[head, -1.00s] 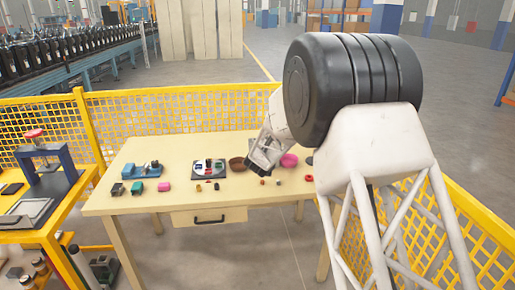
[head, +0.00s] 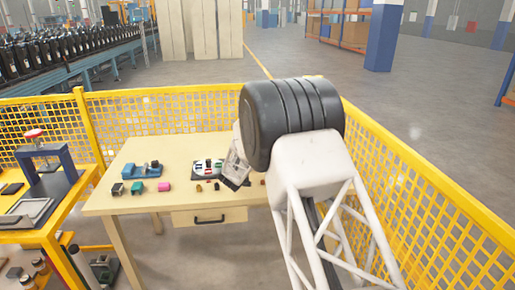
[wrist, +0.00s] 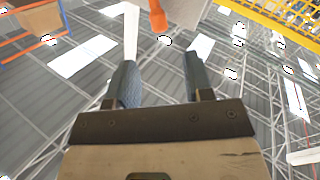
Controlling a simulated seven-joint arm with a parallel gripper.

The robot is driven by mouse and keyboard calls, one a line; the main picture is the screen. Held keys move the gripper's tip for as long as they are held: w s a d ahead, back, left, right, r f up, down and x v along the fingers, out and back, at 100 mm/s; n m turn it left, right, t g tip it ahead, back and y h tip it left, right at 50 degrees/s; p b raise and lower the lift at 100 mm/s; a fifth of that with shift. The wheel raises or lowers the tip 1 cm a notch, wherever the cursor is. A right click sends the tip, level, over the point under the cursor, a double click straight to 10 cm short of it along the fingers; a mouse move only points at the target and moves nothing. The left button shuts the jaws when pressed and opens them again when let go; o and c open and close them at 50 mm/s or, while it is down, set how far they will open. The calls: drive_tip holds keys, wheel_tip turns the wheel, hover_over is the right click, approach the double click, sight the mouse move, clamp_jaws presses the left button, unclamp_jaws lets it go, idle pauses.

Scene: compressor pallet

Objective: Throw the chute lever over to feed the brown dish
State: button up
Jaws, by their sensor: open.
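My gripper (head: 235,172) is over the right part of the table, beside the black-and-white round device on its dark plate. In the wrist view its two fingers (wrist: 158,72) stand apart with nothing between them. The brown dish is hidden behind my arm in the head view. I cannot make out the chute lever in the head view. An orange rounded piece (wrist: 157,15) beside a pale panel shows at the top of the wrist view; I cannot tell what it is.
The table (head: 135,205) holds a blue fixture (head: 141,171), the round device (head: 205,168), a green block (head: 137,188) and a pink block (head: 164,187). Small brown pieces (head: 199,188) lie at its front. A yellow mesh fence (head: 150,115) runs behind and right.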

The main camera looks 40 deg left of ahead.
drive_tip(key=x, duration=0.7)
drive_tip(key=shift+w, duration=0.35)
clamp_jaws()
idle(0.4)
